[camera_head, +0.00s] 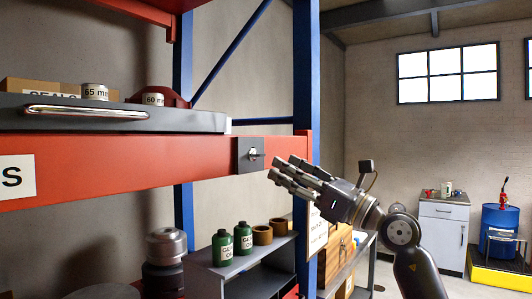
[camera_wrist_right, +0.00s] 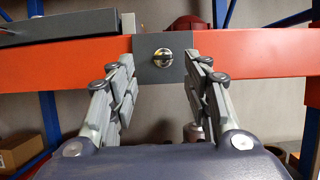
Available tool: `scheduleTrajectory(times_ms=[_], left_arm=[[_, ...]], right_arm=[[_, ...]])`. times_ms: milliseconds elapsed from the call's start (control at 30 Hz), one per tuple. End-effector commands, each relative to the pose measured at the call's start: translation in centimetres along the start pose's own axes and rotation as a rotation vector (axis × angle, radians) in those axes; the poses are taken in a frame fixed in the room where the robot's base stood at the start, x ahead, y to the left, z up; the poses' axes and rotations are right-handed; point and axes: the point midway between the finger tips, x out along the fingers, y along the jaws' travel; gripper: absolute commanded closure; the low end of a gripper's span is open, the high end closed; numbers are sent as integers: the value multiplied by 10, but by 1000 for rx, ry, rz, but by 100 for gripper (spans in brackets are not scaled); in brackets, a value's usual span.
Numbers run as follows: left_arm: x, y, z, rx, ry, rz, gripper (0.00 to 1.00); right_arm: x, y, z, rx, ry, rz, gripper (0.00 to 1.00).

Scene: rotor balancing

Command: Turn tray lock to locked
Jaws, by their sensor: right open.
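The tray lock (camera_head: 251,154) is a small silver knob on a dark grey plate fixed to the red shelf beam. In the right wrist view the lock knob (camera_wrist_right: 163,58) sits between my fingertips, a little ahead of them. The grey tray (camera_head: 180,121) with its silver handle rests on the shelf just left of and above the lock. My right gripper (camera_head: 284,168) is open and empty, to the right of the lock and apart from it in the head view. It also shows in the right wrist view (camera_wrist_right: 163,68). My left gripper is not in view.
The red beam (camera_head: 120,166) and blue post (camera_head: 305,80) frame the rack. The tray carries containers marked 65 and 60 (camera_head: 95,91). Below stand green bottles (camera_head: 243,238) on a grey shelf. A cabinet (camera_head: 442,235) and blue drum (camera_head: 500,228) stand at the far right.

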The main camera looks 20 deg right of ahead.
Motion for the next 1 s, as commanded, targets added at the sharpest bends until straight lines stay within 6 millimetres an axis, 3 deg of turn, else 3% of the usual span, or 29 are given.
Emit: scheduleTrajectory(times_ms=[167,300,500,733,933,1000], left_arm=[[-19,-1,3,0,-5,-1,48],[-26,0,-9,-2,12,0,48],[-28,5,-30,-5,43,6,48],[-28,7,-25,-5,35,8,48],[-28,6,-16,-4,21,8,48],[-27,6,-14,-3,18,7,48]], right_arm=[[36,0,3,6,0,1,55],[54,0,2,6,0,1,55],[64,0,0,3,0,1,55],[64,0,-1,3,1,0,55],[64,0,-1,3,0,0,98],[64,0,-1,3,0,0,99]])
